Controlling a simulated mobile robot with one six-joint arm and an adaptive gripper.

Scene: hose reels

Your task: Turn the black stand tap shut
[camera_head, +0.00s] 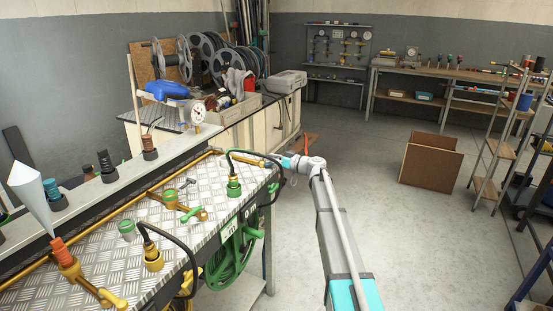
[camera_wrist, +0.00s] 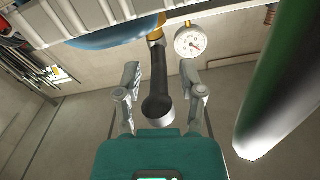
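In the wrist view a black lever-like bar (camera_wrist: 158,78) runs from a brass fitting (camera_wrist: 156,34) toward my palm, ending in a round grey-rimmed tip. It looks like the black tap's handle. My gripper (camera_wrist: 162,92) is open, one finger on each side of the bar, with visible gaps on both sides. In the head view my gripper (camera_head: 283,160) is at the right end of the metal-topped bench, close to a brass fitting (camera_head: 243,155).
A green-collared hose fitting (camera_head: 234,187) with a black hose stands on the bench near my gripper. Green hose coils (camera_head: 232,262) hang below the bench edge. A dial gauge (camera_wrist: 189,41) sits beside the brass fitting. Open floor (camera_head: 390,240) lies right of my arm.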

